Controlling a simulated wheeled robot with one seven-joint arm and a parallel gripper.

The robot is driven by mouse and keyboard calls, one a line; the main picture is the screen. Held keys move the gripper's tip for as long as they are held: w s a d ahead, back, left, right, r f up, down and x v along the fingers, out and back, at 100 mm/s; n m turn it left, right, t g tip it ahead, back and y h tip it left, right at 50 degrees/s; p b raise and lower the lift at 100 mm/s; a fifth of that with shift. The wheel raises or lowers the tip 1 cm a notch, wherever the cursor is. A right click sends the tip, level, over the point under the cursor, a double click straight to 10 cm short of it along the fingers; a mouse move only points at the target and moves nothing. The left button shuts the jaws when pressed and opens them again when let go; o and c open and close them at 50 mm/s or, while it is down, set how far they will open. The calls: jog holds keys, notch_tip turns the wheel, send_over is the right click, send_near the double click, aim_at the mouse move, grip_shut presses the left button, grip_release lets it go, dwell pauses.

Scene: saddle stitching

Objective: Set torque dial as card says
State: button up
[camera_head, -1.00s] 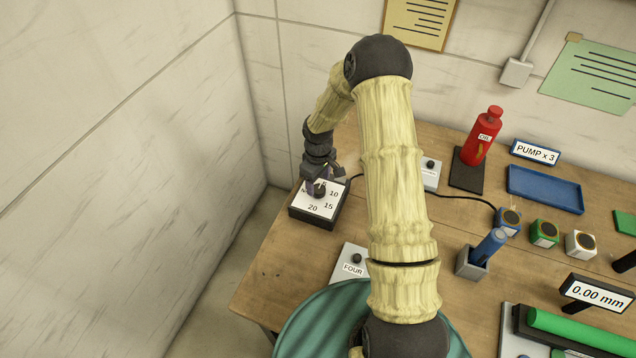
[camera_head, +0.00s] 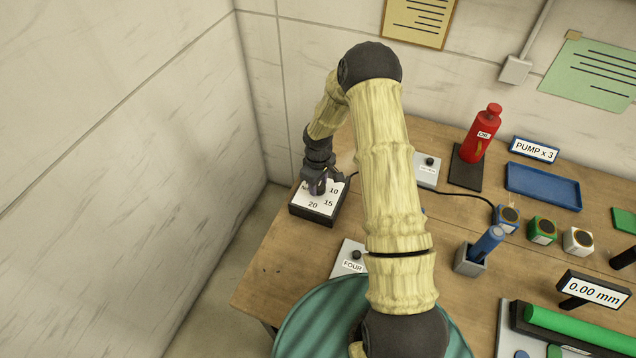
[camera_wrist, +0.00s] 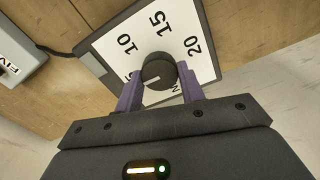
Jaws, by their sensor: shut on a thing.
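The torque dial is a black round knob (camera_wrist: 158,68) on a white plate (camera_wrist: 100,45) marked 10, 15 and 20, with a partly hidden 5. My gripper (camera_wrist: 158,80) has its two purple fingers shut on the knob's sides. A pale pointer line on the knob faces lower left in the wrist view, roughly toward the partly hidden 5. In the head view my gripper (camera_head: 318,187) covers the knob above the dial box (camera_head: 312,217). A yellow card (camera_head: 418,22) and a green card (camera_head: 590,75) hang on the wall; their text is unreadable.
A box labelled FOUR (camera_head: 350,258) and another small knob box (camera_head: 427,170) stand near my arm. A red oil bottle (camera_head: 482,133), blue tray (camera_head: 543,187) and several coloured blocks are to the right. A dark cable crosses the table (camera_head: 270,265).

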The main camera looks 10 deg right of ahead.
jog(key=shift+f+m+b, duration=0.1)
jog(key=shift+m+b, duration=0.4)
jog(key=shift+b, duration=0.1)
jog(key=shift+m+b, duration=0.6)
jog(key=m+b, duration=0.2)
jog(key=m, duration=0.1)
jog(key=shift+f+b, duration=0.1)
jog(key=shift+b, duration=0.25)
jog(key=m+b, duration=0.2)
jog(key=m, duration=0.1)
jog(key=shift+d+m, duration=0.1)
jog(key=shift+m, duration=0.3)
jog(key=shift+r+m+b, duration=0.2)
jog(key=shift+m+b, duration=0.35)
jog(key=shift+m, duration=0.85)
jog(key=o, duration=1)
jog(key=shift+c, duration=0.2)
jog(key=shift+r, duration=0.15)
